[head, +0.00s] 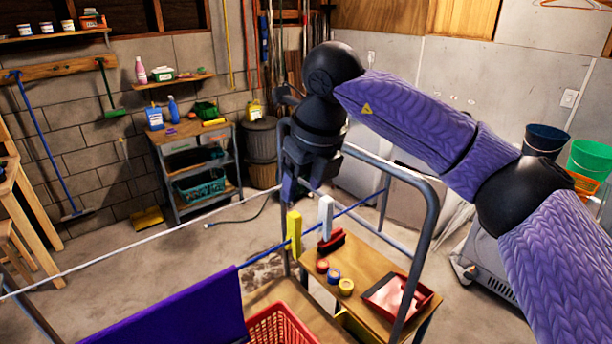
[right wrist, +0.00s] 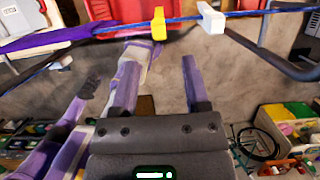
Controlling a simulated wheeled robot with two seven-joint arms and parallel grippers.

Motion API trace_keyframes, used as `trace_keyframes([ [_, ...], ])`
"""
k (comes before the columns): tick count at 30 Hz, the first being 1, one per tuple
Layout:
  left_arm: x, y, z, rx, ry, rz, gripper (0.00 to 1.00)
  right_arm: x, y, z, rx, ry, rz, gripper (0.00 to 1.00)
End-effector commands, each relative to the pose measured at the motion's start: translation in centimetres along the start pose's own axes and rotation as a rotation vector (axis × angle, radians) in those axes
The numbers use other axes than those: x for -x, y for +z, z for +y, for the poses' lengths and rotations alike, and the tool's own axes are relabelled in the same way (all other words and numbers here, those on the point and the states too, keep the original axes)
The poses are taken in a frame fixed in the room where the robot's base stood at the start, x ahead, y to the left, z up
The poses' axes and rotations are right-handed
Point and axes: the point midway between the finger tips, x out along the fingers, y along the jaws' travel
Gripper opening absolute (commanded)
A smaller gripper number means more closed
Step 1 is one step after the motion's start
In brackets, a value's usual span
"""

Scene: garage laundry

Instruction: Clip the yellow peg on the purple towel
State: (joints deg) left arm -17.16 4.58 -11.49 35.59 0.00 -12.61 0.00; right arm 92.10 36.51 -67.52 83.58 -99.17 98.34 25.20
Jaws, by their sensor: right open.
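The yellow peg (head: 294,234) sits upright on the blue line, to the right of the purple towel (head: 185,312) and apart from it. The towel hangs over the same line at the lower left. My right gripper (head: 302,190) is above the yellow peg, fingers down, open and empty. In the right wrist view its two fingers (right wrist: 160,68) are spread, with the yellow peg (right wrist: 158,23) beyond the gap and the towel (right wrist: 50,40) to the left. My left gripper is not in view.
A white peg (head: 326,216) sits on the line just right of the yellow one. A grey metal frame (head: 425,240) stands around them. Below are a wooden bench (head: 376,268) with tape rolls, a brush and a dustpan, and a red basket (head: 283,325). A white line (head: 120,252) runs behind.

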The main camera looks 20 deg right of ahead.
Motion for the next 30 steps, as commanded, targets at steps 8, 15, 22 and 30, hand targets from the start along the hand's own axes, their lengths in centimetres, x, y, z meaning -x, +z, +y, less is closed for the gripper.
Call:
trace_keyframes([
  [8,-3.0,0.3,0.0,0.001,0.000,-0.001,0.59,-5.2,-0.1,0.1,0.002,0.004,0.000,0.59],
  [15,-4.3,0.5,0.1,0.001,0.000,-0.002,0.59,-8.0,-0.1,0.1,0.003,0.004,0.000,0.59],
  [22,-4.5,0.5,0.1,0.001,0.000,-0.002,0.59,-8.5,0.0,0.1,0.003,0.004,0.000,0.59],
  [30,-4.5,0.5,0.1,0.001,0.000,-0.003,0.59,-8.4,0.0,0.2,0.003,0.005,-0.001,0.38],
])
